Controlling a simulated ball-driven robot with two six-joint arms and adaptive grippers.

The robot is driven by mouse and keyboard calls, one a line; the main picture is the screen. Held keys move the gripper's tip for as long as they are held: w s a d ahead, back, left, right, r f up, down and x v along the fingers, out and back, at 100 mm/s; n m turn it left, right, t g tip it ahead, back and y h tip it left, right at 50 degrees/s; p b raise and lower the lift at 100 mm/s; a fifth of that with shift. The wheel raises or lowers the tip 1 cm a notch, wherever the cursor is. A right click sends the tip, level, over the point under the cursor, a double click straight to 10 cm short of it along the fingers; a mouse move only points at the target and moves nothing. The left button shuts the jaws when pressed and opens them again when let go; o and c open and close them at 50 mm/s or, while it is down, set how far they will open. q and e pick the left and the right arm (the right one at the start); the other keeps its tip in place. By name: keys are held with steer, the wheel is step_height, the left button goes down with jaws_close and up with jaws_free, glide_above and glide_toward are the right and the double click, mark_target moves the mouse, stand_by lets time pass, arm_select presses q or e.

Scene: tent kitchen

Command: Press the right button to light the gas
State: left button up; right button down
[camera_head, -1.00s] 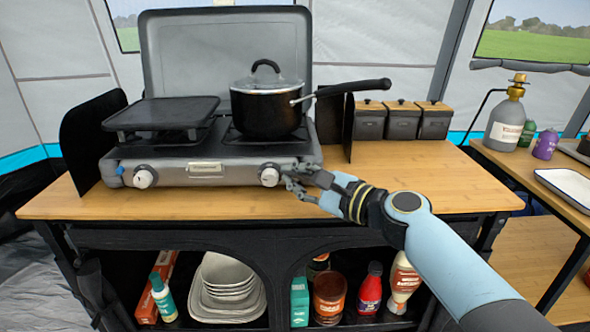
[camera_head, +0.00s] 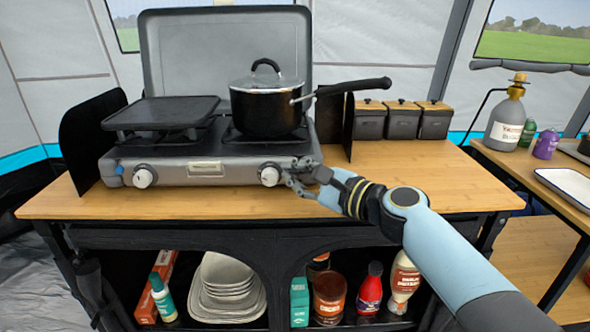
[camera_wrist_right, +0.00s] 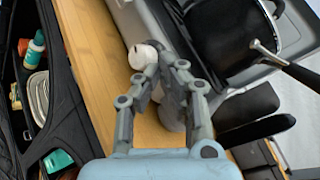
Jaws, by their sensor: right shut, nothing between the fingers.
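The grey two-burner gas stove (camera_head: 208,171) stands on the wooden counter. Its front has a left white knob (camera_head: 143,177), a right white knob (camera_head: 269,175) and a blue button (camera_head: 119,169) at the far left. No matching right button can be made out; the gripper covers the right end of the front. My right gripper (camera_head: 290,178) is shut and empty, its tips just right of the right knob. In the right wrist view the fingertips (camera_wrist_right: 160,72) are close to that knob (camera_wrist_right: 142,56); contact cannot be told. My left gripper is not in view.
A lidded black pot (camera_head: 267,112) sits on the right burner, its handle reaching right. A griddle (camera_head: 160,113) covers the left burner. Several grey canisters (camera_head: 402,122) stand behind on the right. The counter (camera_head: 450,180) right of the stove is bare.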

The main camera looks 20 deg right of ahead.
steer(key=shift+w+d, duration=0.1)
steer(key=shift+w, duration=0.3)
stand_by(0.6)
steer(key=shift+s, duration=0.1)
steer(key=shift+s+a, duration=0.25)
steer(key=shift+s, duration=0.45)
steer(key=shift+s, duration=0.1)
steer(key=shift+s+a+p, duration=0.15)
steer(key=shift+s+p, duration=0.15)
steer(key=s, duration=0.2)
steer(key=s+a+p, duration=0.1)
steer(key=s, duration=0.1)
stand_by(0.6)
